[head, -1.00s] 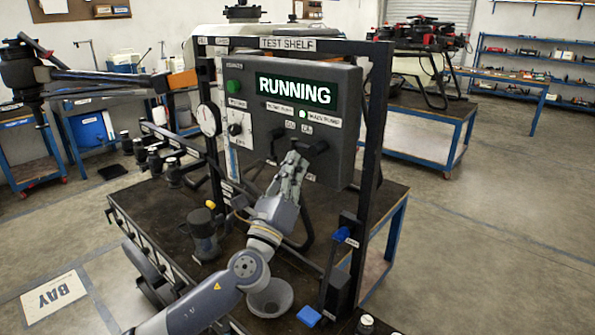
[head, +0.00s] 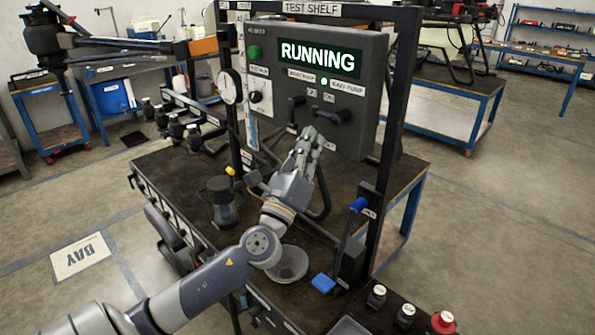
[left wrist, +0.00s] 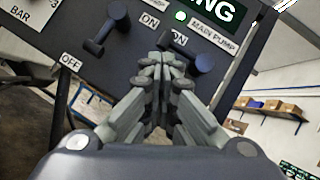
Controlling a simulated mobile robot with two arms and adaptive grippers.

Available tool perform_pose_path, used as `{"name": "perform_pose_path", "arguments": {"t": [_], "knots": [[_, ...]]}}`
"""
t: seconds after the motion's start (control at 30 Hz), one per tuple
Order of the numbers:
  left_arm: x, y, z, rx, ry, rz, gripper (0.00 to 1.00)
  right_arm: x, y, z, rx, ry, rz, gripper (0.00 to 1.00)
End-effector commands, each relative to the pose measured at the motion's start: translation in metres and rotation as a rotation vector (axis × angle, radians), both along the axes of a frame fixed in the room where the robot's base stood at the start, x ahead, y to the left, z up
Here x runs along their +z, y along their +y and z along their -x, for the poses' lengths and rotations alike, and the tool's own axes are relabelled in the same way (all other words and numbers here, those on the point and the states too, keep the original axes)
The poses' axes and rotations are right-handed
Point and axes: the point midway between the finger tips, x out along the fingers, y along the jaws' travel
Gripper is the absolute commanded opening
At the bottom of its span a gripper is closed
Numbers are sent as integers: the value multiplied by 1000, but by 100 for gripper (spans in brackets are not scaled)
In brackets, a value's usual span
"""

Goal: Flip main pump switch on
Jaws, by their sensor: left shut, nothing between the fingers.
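The dark grey control panel (head: 375,75) hangs on the test shelf frame, and its green display (head: 320,60) reads RUNNING. The main pump switch (head: 335,115) is a black lever at the panel's lower right, under a lit lamp (head: 324,81); it also shows in the left wrist view (left wrist: 188,52). A second lever (head: 296,104) stands to its left, also seen in the left wrist view (left wrist: 108,28). My left gripper (head: 312,133) is shut and empty, just below and left of the main pump lever; its fingertips (left wrist: 162,64) look close to it. Contact cannot be told.
The frame's right post (head: 397,100) stands beside the panel. A bowl (head: 288,264) and a dark pump-like unit (head: 222,203) are on the bench below my arm.

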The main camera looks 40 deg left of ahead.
Motion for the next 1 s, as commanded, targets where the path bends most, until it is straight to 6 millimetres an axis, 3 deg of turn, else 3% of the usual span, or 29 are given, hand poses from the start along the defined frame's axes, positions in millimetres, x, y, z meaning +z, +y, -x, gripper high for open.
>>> {"name": "perform_pose_path", "arguments": {"t": [0.3,0.5,1.0], "knots": [[-31,-11,48,1,7,2,0,0,1,0,-1,0,-1,0],[-44,-16,70,0,7,3,0,0,1,0,-1,0,-1,0],[-48,-19,80,-1,3,1,0,0,1,0,-1,0,-1,0]]}}
